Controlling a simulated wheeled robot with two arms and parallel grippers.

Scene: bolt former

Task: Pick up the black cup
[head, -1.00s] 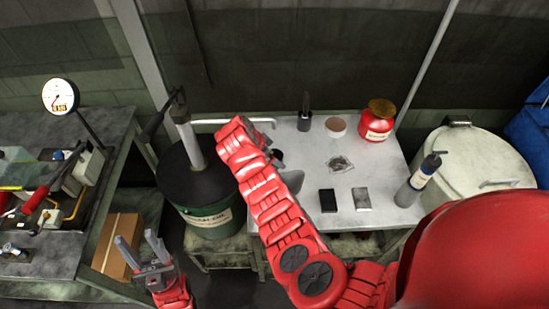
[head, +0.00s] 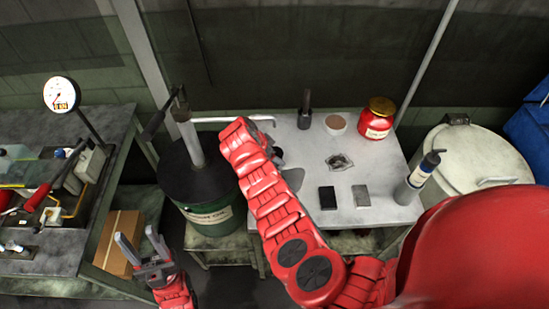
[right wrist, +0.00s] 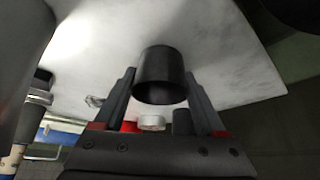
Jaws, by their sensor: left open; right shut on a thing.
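The black cup (right wrist: 161,75) is a plain dark cylinder in the right wrist view, between the two fingers of my right gripper (right wrist: 161,84). The gripper is shut on its sides. The cup's open end faces the camera, and the pale table top shows behind it. Whether it touches the table I cannot tell. In the head view my red right arm hides the held cup and most of that gripper. My left gripper (head: 138,240) is open and empty at the lower left, away from the table.
A large pale bin (head: 475,158) is on the right.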

